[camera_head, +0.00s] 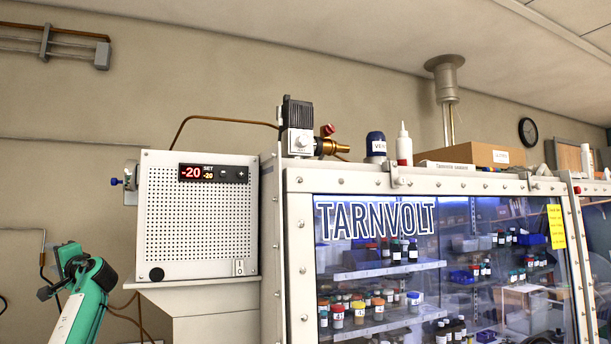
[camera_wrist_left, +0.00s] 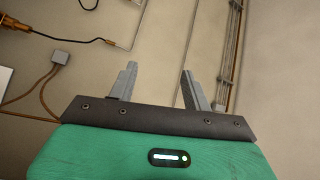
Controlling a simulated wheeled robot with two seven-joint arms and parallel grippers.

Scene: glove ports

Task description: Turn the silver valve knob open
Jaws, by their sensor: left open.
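A silver-white valve block with a round pale knob (camera_head: 303,142) stands on top of the glove box, under a black ribbed housing. I cannot tell for sure that this is the silver valve knob. A red knob (camera_head: 327,130) and a brass fitting sit at its right. My left gripper (camera_wrist_left: 158,85) is open and empty in the left wrist view, with bare wall beyond its fingers. In the head view my green left arm is low at the left, well away from the valve; its fingertips are hard to make out there. My right gripper is not in view.
A white chiller (camera_head: 205,215) with a red display stands between my left arm and the glove box (camera_head: 290,250). A blue-handled fitting (camera_head: 118,181) sticks out at its left. A blue-capped bottle (camera_head: 376,146) and a white bottle (camera_head: 404,146) stand right of the valve.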

